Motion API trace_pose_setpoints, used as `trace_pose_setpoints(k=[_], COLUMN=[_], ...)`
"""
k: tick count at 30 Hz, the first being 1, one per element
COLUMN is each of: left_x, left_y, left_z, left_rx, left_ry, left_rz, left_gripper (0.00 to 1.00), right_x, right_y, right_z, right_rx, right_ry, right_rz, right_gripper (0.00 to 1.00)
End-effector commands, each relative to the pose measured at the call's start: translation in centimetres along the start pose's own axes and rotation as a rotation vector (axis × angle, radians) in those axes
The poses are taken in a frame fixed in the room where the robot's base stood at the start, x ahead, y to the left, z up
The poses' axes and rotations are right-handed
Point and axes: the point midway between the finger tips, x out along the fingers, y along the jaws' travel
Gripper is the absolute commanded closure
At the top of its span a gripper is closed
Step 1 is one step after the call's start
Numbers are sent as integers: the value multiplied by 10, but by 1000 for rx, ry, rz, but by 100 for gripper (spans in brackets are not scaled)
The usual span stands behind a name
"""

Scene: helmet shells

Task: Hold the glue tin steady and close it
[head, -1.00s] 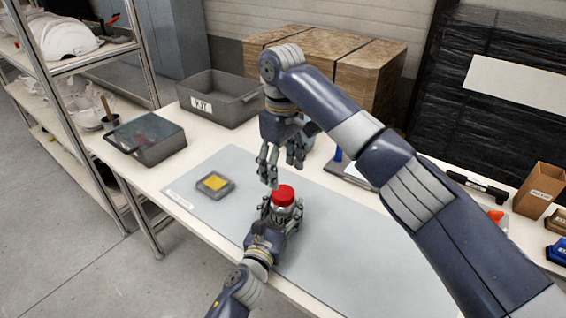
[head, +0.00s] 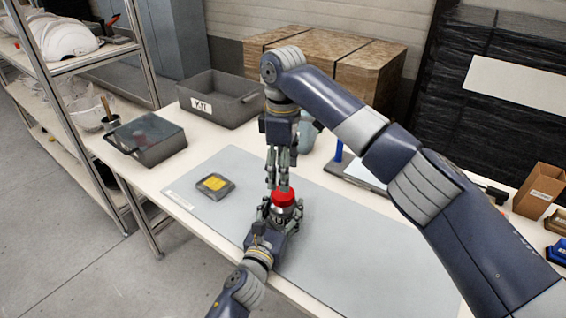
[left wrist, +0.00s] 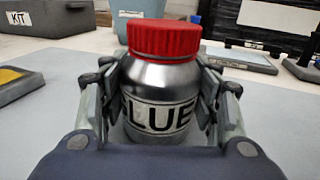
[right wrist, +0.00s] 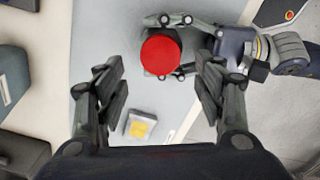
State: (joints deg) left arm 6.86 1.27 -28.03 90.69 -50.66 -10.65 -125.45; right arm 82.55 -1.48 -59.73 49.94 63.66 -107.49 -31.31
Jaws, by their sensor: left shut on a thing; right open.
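The glue tin (left wrist: 160,88) is a silver metal tin with a black-lettered GLUE label, standing upright on the mat. Its red lid (head: 283,199) sits on top, level in the left wrist view; how tightly it sits cannot be told. My left gripper (head: 279,214) is shut around the tin's body, with a finger on each side in the left wrist view. My right gripper (head: 278,186) points down just above the lid. It is open and empty, and in the right wrist view the lid (right wrist: 160,55) shows beyond and between its spread fingers.
The grey mat (head: 345,235) is mostly clear. A small box with a yellow top (head: 214,184) lies to the left. A grey KIT bin (head: 222,99), a dark lidded tray (head: 146,138) and a blue-grey container (head: 305,135) stand behind.

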Motion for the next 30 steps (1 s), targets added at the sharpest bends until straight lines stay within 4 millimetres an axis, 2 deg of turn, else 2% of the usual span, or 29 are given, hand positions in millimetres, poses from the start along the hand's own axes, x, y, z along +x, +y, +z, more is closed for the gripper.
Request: trace_pose_setpoints(k=[6, 12, 23, 24, 30], left_x=[0, 0, 0, 0, 0], left_y=[0, 0, 0, 0, 0], left_z=[0, 0, 0, 0, 0], left_rx=[0, 0, 0, 0, 0], left_ry=[0, 0, 0, 0, 0], left_rz=[0, 0, 0, 0, 0], left_gripper=[100, 100, 100, 100, 100], right_x=[37, 58, 64, 64, 64], right_y=[-1, 0, 0, 0, 0], right_z=[1, 1, 0, 0, 0], right_rx=[1, 2, 2, 2, 2], right_ry=[-3, -1, -1, -1, -1], right_rz=[-3, -1, -1, -1, -1], right_gripper=[37, 37, 37, 39, 83])
